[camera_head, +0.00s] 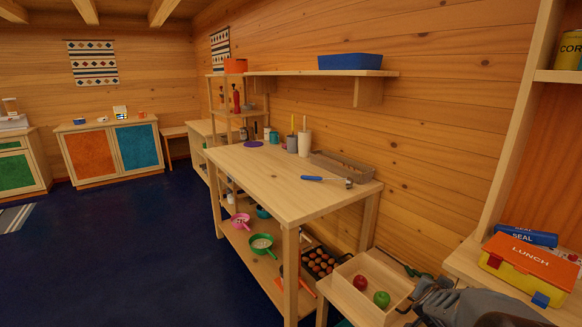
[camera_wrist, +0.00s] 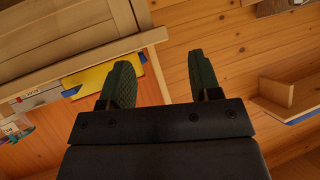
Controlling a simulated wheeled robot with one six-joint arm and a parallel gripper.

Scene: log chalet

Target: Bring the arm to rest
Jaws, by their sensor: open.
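My gripper (camera_wrist: 158,82) shows in the wrist view with its two dark green fingers apart and nothing between them. Behind the fingers there is plank wall and part of a wooden shelf unit. In the head view my arm and gripper (camera_head: 413,283) are at the lower right. The fingertips are small and partly hidden there.
A wooden tray (camera_head: 347,305) holds a red apple (camera_head: 360,282) and a green apple (camera_head: 382,299) close to my arm. A lunch box (camera_head: 530,262) lies on the right shelf. A worktable (camera_head: 270,178) bears a blue-handled ladle (camera_head: 325,179).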

